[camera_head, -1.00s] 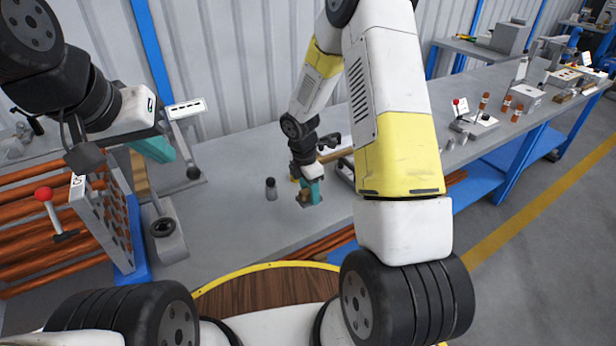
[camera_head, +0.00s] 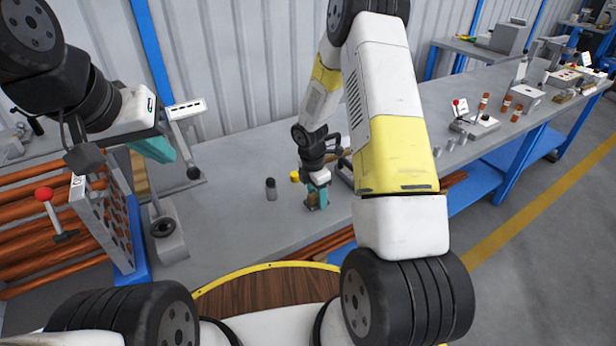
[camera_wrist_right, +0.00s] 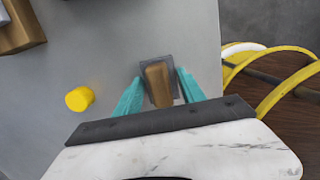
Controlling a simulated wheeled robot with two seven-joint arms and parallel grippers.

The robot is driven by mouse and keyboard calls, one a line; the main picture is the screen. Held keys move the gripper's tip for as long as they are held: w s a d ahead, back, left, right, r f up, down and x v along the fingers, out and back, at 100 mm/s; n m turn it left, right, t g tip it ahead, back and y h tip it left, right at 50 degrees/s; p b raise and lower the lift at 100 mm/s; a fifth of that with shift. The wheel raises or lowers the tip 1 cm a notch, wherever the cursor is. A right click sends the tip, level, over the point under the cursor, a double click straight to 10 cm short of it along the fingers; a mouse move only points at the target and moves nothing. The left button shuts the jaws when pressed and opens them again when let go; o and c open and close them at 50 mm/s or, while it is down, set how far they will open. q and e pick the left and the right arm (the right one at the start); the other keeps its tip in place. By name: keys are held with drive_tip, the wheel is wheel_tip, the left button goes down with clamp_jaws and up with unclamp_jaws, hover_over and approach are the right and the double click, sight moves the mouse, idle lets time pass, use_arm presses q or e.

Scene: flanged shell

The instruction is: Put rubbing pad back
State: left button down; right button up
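The rubbing pad (camera_wrist_right: 158,83) is a small brown block on a dark grey plate. It sits between the teal fingers of my right gripper (camera_wrist_right: 160,78), with the fingertips close against its sides. In the head view, my right gripper (camera_head: 317,197) is low over the grey bench, and a bit of the brown pad (camera_head: 311,202) shows at its fingers. Whether the pad touches the bench is hard to tell. My left gripper (camera_head: 155,150) hangs at the left with teal fingers seen from the side; its opening does not show.
A yellow cylinder (camera_wrist_right: 79,98) and a dark grey cylinder (camera_head: 271,189) stand on the bench (camera_head: 240,225) left of my right gripper. A brown block (camera_wrist_right: 20,28) lies at the wrist view's upper left. A perforated rack (camera_head: 108,225) stands below my left arm.

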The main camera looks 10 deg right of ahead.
drive_tip(key=o, duration=0.3)
drive_tip(key=shift+r, duration=0.1)
wheel_tip(320, 180, up, 12)
drive_tip(key=a, duration=0.1)
wheel_tip(320, 180, up, 10)
drive_tip(key=r+m+t, duration=0.1)
drive_tip(key=m, duration=0.4)
hover_over(314, 195)
drive_tip(key=s, duration=0.4)
drive_tip(key=s+r+m+t+y, duration=0.1)
drive_tip(key=s+r+m, duration=0.3)
drive_tip(key=s+m, duration=0.1)
drive_tip(key=s+a+r+m+t+y, duration=0.1)
drive_tip(key=s+r+m+t, duration=0.1)
drive_tip(key=s+r+m, duration=0.3)
drive_tip(key=s+r+m+t+y, duration=0.1)
drive_tip(key=s+r+m, duration=0.4)
drive_tip(key=s, duration=0.5)
drive_tip(key=shift+a+r+m+t+y, duration=0.2)
drive_tip(key=shift+m+t+y, duration=0.15)
drive_tip(key=shift+m, duration=0.35)
